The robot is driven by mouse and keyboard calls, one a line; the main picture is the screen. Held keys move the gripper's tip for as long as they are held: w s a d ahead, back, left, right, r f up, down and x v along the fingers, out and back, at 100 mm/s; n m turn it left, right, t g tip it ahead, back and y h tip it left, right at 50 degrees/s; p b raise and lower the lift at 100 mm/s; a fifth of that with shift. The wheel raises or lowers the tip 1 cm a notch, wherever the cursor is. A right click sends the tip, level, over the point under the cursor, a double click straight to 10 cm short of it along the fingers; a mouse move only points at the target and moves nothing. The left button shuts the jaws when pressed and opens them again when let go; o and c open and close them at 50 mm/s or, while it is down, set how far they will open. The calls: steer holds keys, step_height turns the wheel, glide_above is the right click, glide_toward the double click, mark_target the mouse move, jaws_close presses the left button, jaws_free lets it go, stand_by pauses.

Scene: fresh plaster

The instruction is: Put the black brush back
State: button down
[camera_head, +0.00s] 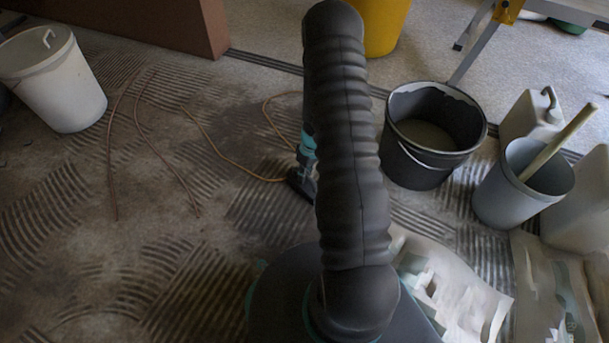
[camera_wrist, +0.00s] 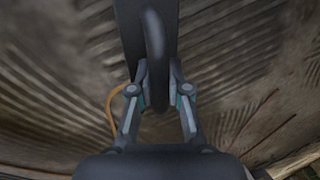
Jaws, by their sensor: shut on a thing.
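The black brush (camera_wrist: 155,45) is between the fingers of my gripper (camera_wrist: 159,72) in the wrist view. It shows as a dark rounded grip in front of a broader dark flat part that runs to the top edge. My gripper is shut on it. In the head view, my gripper is mostly hidden behind my arm; a teal bit and a small dark piece show at the arm's left, over the ridged floor. I cannot tell there which part is brush, nor how high it is held.
A black bucket (camera_head: 390,160) with grey contents stands right of my arm. Beside it are a grey bucket (camera_head: 490,205) with a wooden stick (camera_head: 560,140) and pale canisters (camera_head: 525,115). Bags (camera_head: 450,290) lie nearer. A white bucket (camera_head: 75,95) stands far left. An orange cord (camera_head: 220,150) crosses open floor.

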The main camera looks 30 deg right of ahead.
steer(key=shift+f, duration=0.15)
steer(key=c, duration=1.1)
jaws_free()
